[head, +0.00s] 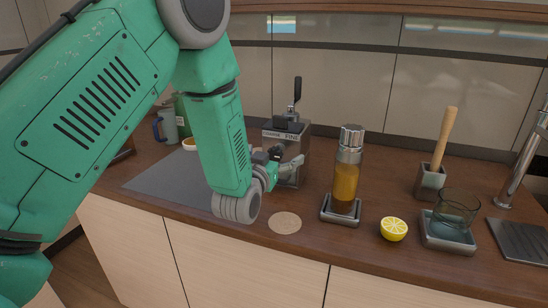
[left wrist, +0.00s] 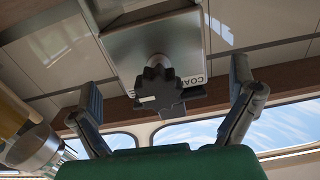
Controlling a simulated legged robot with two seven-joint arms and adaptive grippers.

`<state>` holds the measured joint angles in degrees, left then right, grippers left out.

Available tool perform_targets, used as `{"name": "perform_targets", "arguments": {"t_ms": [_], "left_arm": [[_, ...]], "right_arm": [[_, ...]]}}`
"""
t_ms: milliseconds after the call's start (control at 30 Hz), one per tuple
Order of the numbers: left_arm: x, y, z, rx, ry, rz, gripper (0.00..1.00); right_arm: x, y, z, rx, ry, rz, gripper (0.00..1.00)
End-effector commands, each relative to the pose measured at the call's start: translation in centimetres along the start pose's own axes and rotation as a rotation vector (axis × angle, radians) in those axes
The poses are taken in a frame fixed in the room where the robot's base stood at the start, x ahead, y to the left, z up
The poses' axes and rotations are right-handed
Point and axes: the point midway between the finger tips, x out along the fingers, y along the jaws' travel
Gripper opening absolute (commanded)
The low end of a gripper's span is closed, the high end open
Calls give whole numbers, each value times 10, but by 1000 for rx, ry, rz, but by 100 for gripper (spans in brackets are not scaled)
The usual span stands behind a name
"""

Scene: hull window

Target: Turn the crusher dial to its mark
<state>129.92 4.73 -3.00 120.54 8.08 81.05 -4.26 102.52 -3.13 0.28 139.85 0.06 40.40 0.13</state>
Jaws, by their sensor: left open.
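The crusher (head: 287,130) is a grey metal box with a black lever on top, standing on the brown counter. Its front is partly hidden by my left gripper (head: 284,163). In the left wrist view the crusher (left wrist: 150,42) shows with its dial (left wrist: 160,88), a black lobed knob on a metal stub. Lettering beginning "COA" is beside the dial; the mark itself I cannot make out. My left gripper is open, with one finger on each side of the dial and visible gaps to both. My right gripper is not in view.
An amber bottle (head: 346,180) stands on a small tray close right of my left gripper. A half lemon (head: 394,229), a glass (head: 457,207) on a dish and a pestle in a mortar (head: 430,182) are farther right. A round coaster (head: 285,222) lies in front.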

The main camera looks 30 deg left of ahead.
Motion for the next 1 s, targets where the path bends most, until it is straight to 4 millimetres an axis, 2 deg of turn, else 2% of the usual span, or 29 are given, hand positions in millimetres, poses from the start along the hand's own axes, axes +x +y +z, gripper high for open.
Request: {"name": "perform_targets", "arguments": {"t_ms": [267, 800, 1000], "left_arm": [[-6, 0, 0, -1, 1, 0, 100], [-60, 1, 0, -3, 0, 1, 100], [-70, 0, 0, -3, 1, 1, 100]], "right_arm": [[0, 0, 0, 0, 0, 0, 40], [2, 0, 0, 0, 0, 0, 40], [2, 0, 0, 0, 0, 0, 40]]}}
